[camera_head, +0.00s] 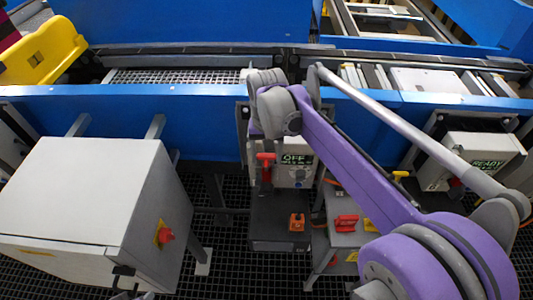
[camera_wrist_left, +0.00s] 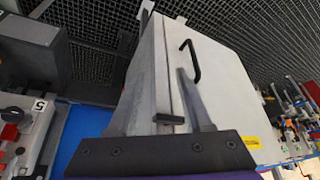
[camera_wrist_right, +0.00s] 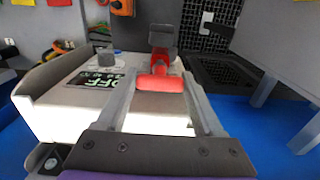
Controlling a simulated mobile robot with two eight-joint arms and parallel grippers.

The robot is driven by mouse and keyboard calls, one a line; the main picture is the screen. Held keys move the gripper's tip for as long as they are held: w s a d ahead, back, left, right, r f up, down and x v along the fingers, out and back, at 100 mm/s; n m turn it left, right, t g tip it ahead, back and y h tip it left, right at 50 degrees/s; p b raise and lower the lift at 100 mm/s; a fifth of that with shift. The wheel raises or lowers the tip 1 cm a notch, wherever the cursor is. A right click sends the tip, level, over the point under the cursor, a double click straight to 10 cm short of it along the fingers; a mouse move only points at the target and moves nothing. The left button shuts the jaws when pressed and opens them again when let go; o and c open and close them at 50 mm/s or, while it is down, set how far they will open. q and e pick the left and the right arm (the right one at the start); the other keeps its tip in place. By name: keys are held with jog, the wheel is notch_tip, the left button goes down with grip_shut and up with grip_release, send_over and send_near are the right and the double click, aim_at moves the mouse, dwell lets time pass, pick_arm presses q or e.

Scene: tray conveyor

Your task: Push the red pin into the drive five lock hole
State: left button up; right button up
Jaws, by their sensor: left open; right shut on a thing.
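The red pin (camera_wrist_right: 160,84) is between the fingertips of my right gripper (camera_wrist_right: 158,76) in the right wrist view, and the gripper is shut on its wide red head. In the head view the red pin (camera_head: 265,157) shows at the left of the drive's control box (camera_head: 293,176), whose display reads OFF. The lock hole is hidden, so I cannot tell how deep the pin sits. In the left wrist view a panel labelled 5 (camera_wrist_left: 40,104) is at the left edge. My left gripper (camera_wrist_left: 168,45) is open and empty in front of a grey cabinet.
The grey cabinet (camera_head: 80,190) with a red knob (camera_head: 165,236) stands at the left. Below the OFF box are an orange part (camera_head: 297,222) and a red padlock-like part (camera_head: 346,222). A READY box (camera_head: 470,160) is at the right. The blue conveyor rail (camera_head: 190,125) runs across behind.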

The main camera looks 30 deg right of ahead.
jog(key=shift+f+b, duration=0.55)
jog(key=shift+f, duration=0.45)
jog(key=o, duration=1.4)
notch_tip(320, 180, up, 11)
jog(key=shift+f+p, duration=0.1)
jog(key=shift+p, duration=0.4)
